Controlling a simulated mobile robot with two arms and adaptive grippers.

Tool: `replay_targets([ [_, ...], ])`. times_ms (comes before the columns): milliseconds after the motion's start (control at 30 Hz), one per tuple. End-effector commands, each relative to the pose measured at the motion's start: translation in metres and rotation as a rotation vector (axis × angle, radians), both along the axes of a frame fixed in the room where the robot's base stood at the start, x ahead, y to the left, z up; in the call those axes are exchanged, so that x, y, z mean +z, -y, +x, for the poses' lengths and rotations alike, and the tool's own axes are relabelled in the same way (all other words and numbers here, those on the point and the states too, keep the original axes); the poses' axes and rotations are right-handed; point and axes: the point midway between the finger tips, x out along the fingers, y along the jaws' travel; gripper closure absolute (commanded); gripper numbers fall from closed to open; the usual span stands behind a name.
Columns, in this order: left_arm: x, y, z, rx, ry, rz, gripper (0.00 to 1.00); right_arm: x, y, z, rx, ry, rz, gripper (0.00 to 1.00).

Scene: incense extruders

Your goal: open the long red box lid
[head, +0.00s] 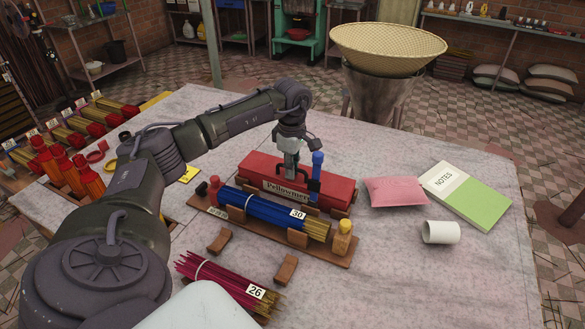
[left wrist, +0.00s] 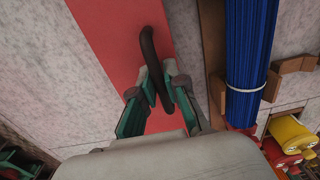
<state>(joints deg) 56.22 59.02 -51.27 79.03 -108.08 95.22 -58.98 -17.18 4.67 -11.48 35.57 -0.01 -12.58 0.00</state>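The long red box (head: 335,192) lies on the pale table, with a "Pellowmer" label on its front and its red lid (left wrist: 112,45) flat on top. A dark curved handle (left wrist: 148,45) stands up from the lid. My left gripper (head: 290,172) is over the middle of the box, pointing down. In the left wrist view my left gripper (left wrist: 160,92) has its fingertips close on both sides of the handle and appears shut on it. The lid looks seated; no gap shows. My right gripper is not in view.
In front of the box, a wooden rack (head: 338,255) holds blue incense sticks (head: 262,210) tagged 30. A pink pillow (head: 395,191), green notes book (head: 467,195) and white cup (head: 441,232) lie right. Magenta sticks (head: 225,278) lie in front.

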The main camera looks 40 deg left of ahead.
Motion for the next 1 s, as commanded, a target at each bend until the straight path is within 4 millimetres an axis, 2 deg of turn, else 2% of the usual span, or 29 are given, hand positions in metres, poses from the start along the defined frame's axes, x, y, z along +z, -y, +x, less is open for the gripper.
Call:
replay_targets([
  [600, 0.014, -0.003, 0.009, 0.001, 0.001, 0.000, 0.88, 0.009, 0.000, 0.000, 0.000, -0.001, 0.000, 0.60],
  [1000, 0.014, -0.003, 0.010, 0.001, 0.001, 0.000, 0.88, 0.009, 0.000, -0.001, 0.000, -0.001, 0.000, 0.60],
])
